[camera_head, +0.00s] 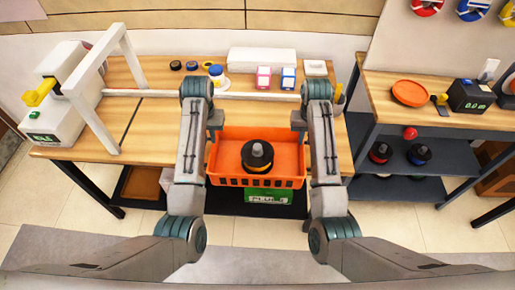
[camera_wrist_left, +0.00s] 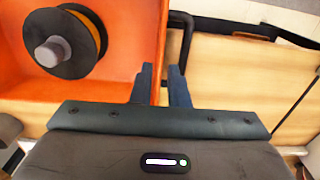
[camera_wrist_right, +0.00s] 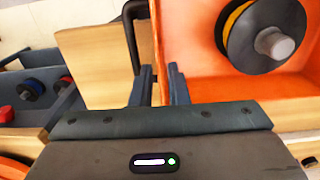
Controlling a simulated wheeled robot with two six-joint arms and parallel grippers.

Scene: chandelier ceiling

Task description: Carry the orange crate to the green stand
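The orange crate (camera_head: 228,133) is in front of me at the near edge of the wooden workbench, between my two arms. A black spool with a yellow band (camera_head: 257,158) stands inside it. My left gripper (camera_head: 213,130) is at the crate's left side; in the left wrist view its fingers (camera_wrist_left: 160,82) are close together, straddling the crate's side wall. My right gripper (camera_head: 300,128) is at the right side; in the right wrist view its fingers (camera_wrist_right: 160,82) straddle that wall. I cannot make out a green stand in these views.
A green box (camera_head: 268,197) with lettering shows below the crate. A white arch (camera_head: 127,50) and white machine (camera_head: 55,115) stand at left. Tape rolls and small boxes (camera_head: 264,77) line the bench back. A second bench (camera_head: 375,90) with shelves is at right.

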